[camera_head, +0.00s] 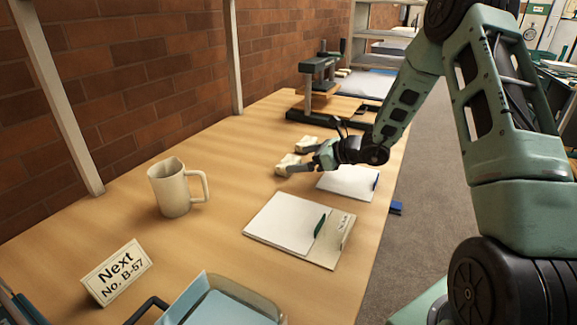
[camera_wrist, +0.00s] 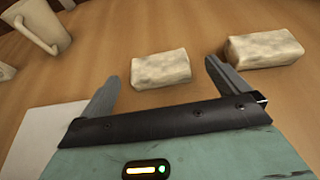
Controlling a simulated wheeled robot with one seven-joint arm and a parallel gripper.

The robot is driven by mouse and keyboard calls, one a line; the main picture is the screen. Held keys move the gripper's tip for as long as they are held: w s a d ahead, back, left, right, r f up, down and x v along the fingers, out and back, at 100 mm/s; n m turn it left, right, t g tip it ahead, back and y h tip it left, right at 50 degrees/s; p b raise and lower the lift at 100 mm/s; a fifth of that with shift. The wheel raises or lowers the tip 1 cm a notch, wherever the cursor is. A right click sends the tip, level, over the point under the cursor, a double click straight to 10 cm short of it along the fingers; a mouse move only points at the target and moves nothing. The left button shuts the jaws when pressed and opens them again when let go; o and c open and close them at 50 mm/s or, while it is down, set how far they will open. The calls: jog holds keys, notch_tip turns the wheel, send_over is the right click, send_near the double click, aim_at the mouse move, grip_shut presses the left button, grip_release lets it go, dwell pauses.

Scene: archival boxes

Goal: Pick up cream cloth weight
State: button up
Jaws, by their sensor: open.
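Two cream cloth weights, small blocky pads, lie on the wooden table. The nearer one (camera_head: 288,163) is just ahead of my gripper (camera_head: 312,165). In the wrist view this weight (camera_wrist: 160,69) sits between and slightly beyond the fingertips. My gripper (camera_wrist: 160,78) is open and empty, with one finger on each side of the weight's line. The other weight (camera_head: 307,145) lies farther back along the table, and in the wrist view it (camera_wrist: 264,49) is to the right, beyond the right finger. I cannot tell whether a finger touches either weight.
A cream mug (camera_head: 172,189) stands to the left. A clipboard with paper (camera_head: 285,222) and another white sheet (camera_head: 346,184) lie near the table's right edge. A black-based press (camera_head: 322,112) stands behind. A sign (camera_head: 117,272) and a clear tray (camera_head: 262,300) are in front.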

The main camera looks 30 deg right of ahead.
aim_at(291, 161)
jog(key=shift+x, duration=2.7)
jog(key=shift+s+f, duration=0.1)
jog(key=c, duration=1.2)
